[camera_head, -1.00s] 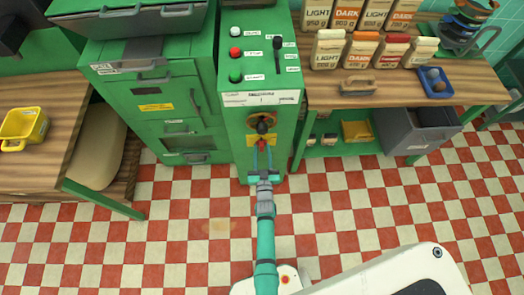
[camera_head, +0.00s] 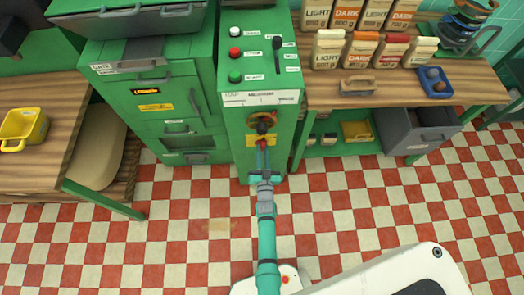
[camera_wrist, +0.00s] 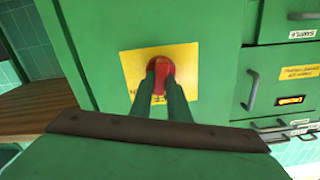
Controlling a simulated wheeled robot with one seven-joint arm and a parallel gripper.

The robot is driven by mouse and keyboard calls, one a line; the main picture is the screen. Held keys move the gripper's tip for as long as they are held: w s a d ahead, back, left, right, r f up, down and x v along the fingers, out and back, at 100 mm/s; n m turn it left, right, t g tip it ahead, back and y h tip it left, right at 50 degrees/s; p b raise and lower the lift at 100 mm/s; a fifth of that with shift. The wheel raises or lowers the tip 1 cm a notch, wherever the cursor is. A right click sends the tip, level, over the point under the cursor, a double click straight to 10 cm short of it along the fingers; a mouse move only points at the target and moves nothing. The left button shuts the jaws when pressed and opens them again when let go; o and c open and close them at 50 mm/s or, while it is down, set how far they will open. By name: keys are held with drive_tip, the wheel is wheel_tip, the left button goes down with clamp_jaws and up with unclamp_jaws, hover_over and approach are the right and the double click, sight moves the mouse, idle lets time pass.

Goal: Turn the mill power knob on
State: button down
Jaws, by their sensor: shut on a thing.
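The red power knob (camera_wrist: 160,66) sits on a yellow plate (camera_wrist: 187,60) on the front of the green mill cabinet (camera_wrist: 90,35). In the head view the knob (camera_head: 262,142) is small and partly hidden behind my fingers. My gripper (camera_wrist: 159,74) is straight in front of it, shut on it with one finger on each side. My gripper also shows in the head view (camera_head: 262,152). The knob's exact turn angle cannot be read. A small window (camera_head: 147,91) on the left green cabinet glows orange.
A round orange-brown part with a black piece (camera_head: 262,123) sits just above the knob. Buttons and a black lever (camera_head: 277,41) are on the panel top. A wooden bench (camera_head: 400,92) with bags stands right, a wooden table (camera_head: 40,150) left. The checkered floor is clear.

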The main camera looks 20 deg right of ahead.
drive_tip(key=m, duration=0.4)
drive_tip(key=shift+m, duration=0.3)
drive_tip(key=m, duration=0.4)
drive_tip(key=shift+s+d+f, duration=0.1)
drive_tip(key=shift+d+f, duration=0.1)
drive_tip(key=shift+m, duration=0.3)
drive_tip(key=c, duration=1.7)
unclamp_jaws()
drive_tip(key=v, duration=1)
drive_tip(key=shift+s+a, duration=0.1)
drive_tip(key=shift+s, duration=0.3)
drive_tip(key=shift+s, duration=0.1)
